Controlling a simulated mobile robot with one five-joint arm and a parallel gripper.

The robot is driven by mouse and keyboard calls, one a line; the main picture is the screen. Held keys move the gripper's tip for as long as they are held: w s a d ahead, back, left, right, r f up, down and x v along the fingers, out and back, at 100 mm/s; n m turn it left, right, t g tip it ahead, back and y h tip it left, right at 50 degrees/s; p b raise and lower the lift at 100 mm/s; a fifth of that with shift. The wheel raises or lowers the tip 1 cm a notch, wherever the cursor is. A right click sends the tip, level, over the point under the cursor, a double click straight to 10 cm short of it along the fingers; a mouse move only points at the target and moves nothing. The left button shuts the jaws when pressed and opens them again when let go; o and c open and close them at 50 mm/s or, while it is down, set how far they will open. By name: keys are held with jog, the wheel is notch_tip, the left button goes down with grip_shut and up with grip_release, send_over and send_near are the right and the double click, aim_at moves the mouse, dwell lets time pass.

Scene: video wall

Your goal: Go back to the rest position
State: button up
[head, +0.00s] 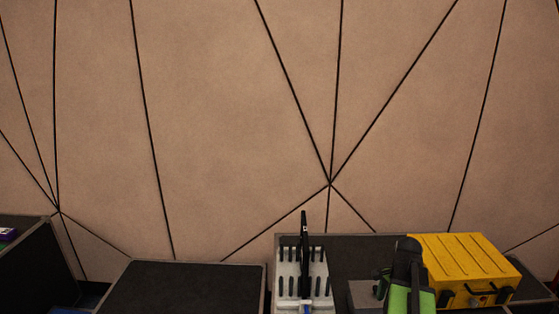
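I do not make out my gripper in the head view, so its pose and whether it holds anything cannot be seen. No rest position is marked in the picture. The lower edge of the view cuts off the nearer part of the scene.
A dark flat-topped case (185,285) stands at lower centre-left. Right of it are a white slotted rack (316,270) with a tall black upright piece (304,245), a green-and-black item (423,299) and a yellow case (462,257). A tan panelled wall (220,120) stands behind.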

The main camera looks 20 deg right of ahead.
jog(key=w+a+n, duration=0.3)
jog(key=w+a, duration=0.2)
jog(key=a, duration=0.6)
jog(key=w+a+n, duration=0.4)
jog(key=w+a, duration=0.1)
jog(key=a, duration=0.7)
jog(key=s+a+n, duration=0.1)
jog(key=a+n, duration=1)
jog(key=a, duration=0.2)
jog(key=shift+s+a, duration=0.25)
jog(key=shift+a, duration=0.15)
